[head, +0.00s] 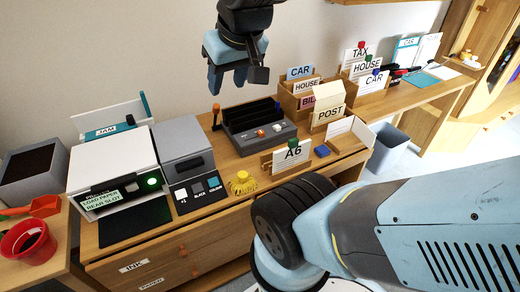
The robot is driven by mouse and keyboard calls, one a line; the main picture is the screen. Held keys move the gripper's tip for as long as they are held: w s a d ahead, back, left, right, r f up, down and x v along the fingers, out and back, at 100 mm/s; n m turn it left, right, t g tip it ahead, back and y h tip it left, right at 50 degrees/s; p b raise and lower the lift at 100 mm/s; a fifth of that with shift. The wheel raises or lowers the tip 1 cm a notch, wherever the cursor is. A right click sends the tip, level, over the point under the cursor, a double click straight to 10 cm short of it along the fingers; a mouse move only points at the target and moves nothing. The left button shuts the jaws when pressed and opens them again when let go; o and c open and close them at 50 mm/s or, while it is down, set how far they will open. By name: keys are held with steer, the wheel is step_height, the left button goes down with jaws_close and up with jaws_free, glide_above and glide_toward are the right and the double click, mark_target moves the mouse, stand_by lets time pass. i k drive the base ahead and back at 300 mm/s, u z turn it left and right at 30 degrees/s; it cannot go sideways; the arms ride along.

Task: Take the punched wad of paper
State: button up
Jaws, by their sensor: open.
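My gripper (234,78) hangs open and empty in front of the wall, its fingers pointing down above the back of the desk. Below it to the right stands a dark grey slotted machine (262,137) with an orange-tipped lever at its left. I cannot make out a wad of paper in its slots. White sheets stand or lie at the far right of the desk (428,48), near a small red and black device (394,74). I cannot tell whether any sheet has punched holes.
A printer (112,165) with a green light and a grey box unit (184,150) stand at left. A grey bin (388,148) stands beyond the desk.

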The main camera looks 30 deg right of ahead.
mark_target(296, 153)
steer(key=u, duration=1.25)
steer(key=k, duration=1.8)
steer(key=u, duration=1.65)
steer(key=i, duration=0.1)
steer(key=z, duration=3.2)
steer(key=i, duration=1)
steer(key=u, duration=0.15)
